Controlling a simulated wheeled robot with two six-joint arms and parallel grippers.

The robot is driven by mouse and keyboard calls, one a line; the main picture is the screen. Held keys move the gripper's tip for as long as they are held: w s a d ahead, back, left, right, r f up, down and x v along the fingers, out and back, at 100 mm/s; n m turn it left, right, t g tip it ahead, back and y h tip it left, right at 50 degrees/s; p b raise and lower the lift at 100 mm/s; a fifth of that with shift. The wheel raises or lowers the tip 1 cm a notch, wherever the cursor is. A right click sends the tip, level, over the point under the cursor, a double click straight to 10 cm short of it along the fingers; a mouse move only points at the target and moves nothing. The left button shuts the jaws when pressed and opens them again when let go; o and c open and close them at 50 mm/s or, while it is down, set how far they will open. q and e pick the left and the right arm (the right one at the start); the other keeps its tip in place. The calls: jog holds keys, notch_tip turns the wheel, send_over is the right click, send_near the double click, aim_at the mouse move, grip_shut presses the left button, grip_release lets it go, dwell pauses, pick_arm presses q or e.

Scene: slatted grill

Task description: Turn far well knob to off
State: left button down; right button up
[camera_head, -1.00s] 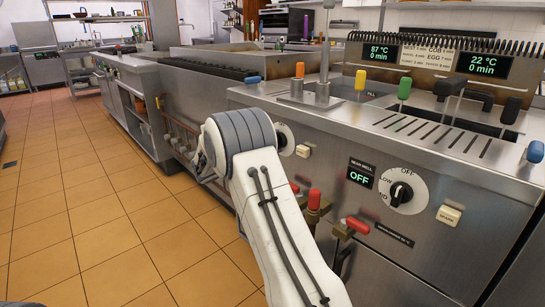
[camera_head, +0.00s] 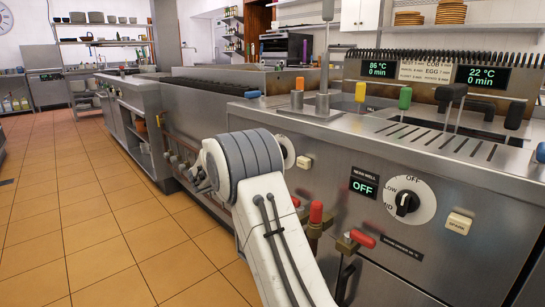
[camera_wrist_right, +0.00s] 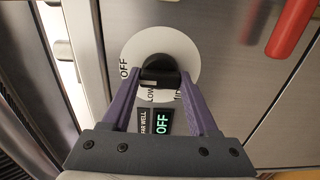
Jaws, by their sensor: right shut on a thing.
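The far well knob (camera_wrist_right: 158,65) is black on a round white dial (camera_wrist_right: 188,52) marked OFF and LOW in the right wrist view. Below it, the display (camera_wrist_right: 161,123) labelled FAR WELL reads OFF in green. My right gripper (camera_wrist_right: 161,80) is shut on the knob, one purple finger at each side. In the head view only an edge of that dial (camera_head: 288,150) shows behind my right wrist, which hides the knob and fingers. My left gripper is in neither view.
The near well knob (camera_head: 407,203) and its OFF display (camera_head: 364,187) are to the right. Red-handled valves (camera_head: 316,212) stick out beside my right arm. A red handle (camera_wrist_right: 291,28) shows in the wrist view. Tiled floor (camera_head: 110,220) lies open at left.

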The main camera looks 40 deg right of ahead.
jog(key=o, duration=1.4)
jog(key=a, duration=0.3)
jog(key=a+p, duration=0.1)
jog(key=a, duration=0.3)
jog(key=a+p, duration=0.1)
jog(key=a, duration=0.2)
jog(key=shift+s+a, duration=0.25)
jog(key=shift+s, duration=0.15)
